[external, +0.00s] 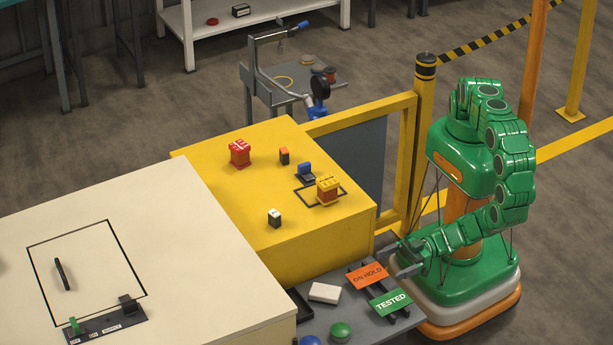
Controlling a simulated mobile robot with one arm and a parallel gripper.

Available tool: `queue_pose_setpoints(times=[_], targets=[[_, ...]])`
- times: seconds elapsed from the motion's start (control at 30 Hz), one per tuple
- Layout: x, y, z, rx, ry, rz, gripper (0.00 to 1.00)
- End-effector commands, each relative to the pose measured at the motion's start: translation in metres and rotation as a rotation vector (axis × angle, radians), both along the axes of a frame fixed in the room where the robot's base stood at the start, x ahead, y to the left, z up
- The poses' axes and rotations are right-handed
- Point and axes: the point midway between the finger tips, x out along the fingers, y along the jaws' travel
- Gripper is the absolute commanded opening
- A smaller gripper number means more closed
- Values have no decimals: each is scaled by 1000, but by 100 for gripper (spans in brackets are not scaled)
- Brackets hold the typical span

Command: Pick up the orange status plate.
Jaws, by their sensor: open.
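The orange status plate (366,276), marked "ON HOLD", lies on a low grey shelf (372,322) in front of my base. It overlaps a dark strip or holder, and its near and far edges show. My gripper (404,262) is open and empty, just to the right of the orange plate and a little higher in the picture. I cannot tell how far above the shelf it is. A green plate (391,302), marked "TESTED", lies just below and to the right of the orange plate.
A white block (323,292), a green knob (340,331) and a blue knob (310,341) share the grey shelf. The yellow bench (330,245) rises behind it, and the cream table (200,250) stands to its left. A yellow-framed barrier (409,170) stands behind.

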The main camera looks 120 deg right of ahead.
Motion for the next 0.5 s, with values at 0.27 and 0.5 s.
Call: queue_pose_setpoints(times=[0.27,0.5], targets=[[20,1,-1,3,-1,-1,100],[30,1,-1,3,-1,0,100]])
